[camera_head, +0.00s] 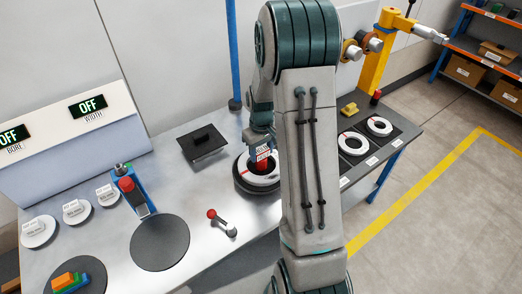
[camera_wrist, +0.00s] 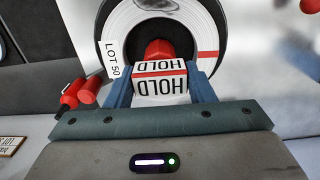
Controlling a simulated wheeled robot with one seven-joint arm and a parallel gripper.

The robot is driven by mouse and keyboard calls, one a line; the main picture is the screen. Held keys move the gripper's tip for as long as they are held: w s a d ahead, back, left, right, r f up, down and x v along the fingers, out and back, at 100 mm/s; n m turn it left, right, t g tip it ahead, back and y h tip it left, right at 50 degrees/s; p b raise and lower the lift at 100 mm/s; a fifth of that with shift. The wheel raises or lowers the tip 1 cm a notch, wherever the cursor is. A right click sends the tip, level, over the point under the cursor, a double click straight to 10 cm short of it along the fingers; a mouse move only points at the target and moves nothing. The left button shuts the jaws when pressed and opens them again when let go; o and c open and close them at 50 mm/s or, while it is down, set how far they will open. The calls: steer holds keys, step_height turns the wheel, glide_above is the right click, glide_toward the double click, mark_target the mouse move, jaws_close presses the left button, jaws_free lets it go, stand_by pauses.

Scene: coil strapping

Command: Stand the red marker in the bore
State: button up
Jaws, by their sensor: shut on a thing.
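The red marker, with a white label reading HOLD, is between the blue fingers of my gripper (camera_wrist: 160,82) in the wrist view; its red end (camera_wrist: 158,47) points toward the coil's bore. In the head view the marker (camera_head: 262,164) is upright beneath my gripper (camera_head: 262,142), over the coil. The white coil (camera_wrist: 205,28) carries a LOT 50 tag and a red stripe. It lies on a dark round stand, also in the head view (camera_head: 246,182). The red end overlaps the dark bore (camera_wrist: 145,20); I cannot tell how deep it is. My arm hides part of the coil.
A black plate (camera_head: 202,146) with a block lies left of the coil. A red-knobbed lever (camera_head: 222,222) and a dark disc (camera_head: 160,243) are in front. Two more coils (camera_head: 353,144) (camera_head: 379,126) lie on a dark strip at right.

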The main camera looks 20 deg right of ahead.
steer(key=shift+f+b, duration=0.3)
steer(key=shift+b, duration=0.05)
steer(key=o, duration=1.1)
steer(key=shift+c, duration=0.2)
steer(key=shift+r, duration=0.15)
step_height(320, 180, up, 20)
steer(key=p, duration=0.3)
steer(key=shift+f, duration=0.2)
